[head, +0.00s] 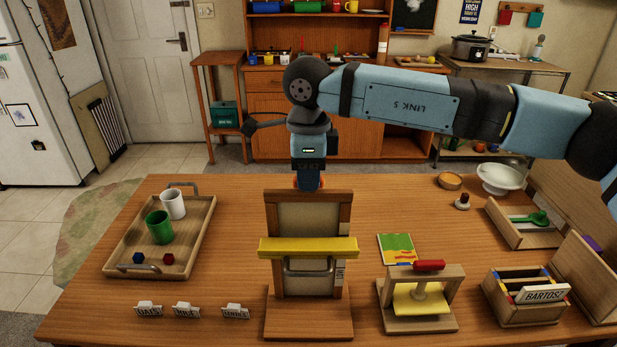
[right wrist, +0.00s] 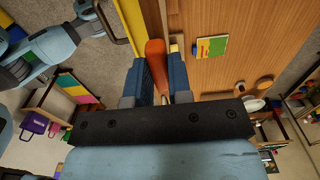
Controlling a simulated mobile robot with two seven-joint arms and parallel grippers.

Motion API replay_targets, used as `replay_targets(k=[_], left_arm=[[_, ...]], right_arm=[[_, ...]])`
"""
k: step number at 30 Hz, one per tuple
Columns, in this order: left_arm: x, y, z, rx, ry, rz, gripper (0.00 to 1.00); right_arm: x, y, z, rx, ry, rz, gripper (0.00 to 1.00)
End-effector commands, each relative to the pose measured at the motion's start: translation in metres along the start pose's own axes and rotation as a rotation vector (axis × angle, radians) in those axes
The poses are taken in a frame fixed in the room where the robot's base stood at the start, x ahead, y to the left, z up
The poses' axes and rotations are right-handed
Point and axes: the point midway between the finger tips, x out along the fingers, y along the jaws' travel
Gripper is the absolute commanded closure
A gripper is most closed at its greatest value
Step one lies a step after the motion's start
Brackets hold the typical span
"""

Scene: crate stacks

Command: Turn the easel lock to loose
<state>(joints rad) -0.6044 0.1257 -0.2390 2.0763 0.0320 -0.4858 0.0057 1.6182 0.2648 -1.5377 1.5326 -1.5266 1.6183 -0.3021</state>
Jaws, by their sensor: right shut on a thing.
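The easel (head: 309,321) stands upright at the front middle of the table, with a wooden frame, a yellow bar across it and a metal handle. My right gripper (head: 308,184) reaches down behind the easel's top edge. In the right wrist view, my right gripper (right wrist: 157,76) is shut on the easel lock, an orange handle (right wrist: 155,50) between its two blue fingers. The easel hides most of the lock from the head view. I cannot tell which setting the lock is at. My left gripper does not show.
A wooden tray (head: 118,264) with a white mug (head: 174,204) and a green mug (head: 159,227) lies left. A small press (head: 450,284) stands right of the easel, near a coloured card (head: 397,249). Boxes fill the right edge. The table between tray and easel is mostly clear.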

Motion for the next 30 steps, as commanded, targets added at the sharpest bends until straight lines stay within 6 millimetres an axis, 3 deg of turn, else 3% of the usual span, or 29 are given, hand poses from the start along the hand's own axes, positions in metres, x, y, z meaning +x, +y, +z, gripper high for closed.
replay_targets(k=[14,15,18,30], left_arm=[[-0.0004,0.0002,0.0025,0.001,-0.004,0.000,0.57],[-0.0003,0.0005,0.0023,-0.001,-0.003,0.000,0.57],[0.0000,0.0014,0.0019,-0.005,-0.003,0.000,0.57],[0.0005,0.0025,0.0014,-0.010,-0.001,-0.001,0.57]], right_arm=[[-0.0016,-0.0004,0.0004,-0.016,-0.002,-0.002,1.00],[-0.0016,-0.0004,0.0004,-0.016,-0.002,-0.002,0.79],[-0.0013,-0.0003,0.0003,-0.015,-0.002,-0.002,0.56],[-0.0095,-0.0004,0.0004,-0.014,-0.001,-0.002,0.55]])
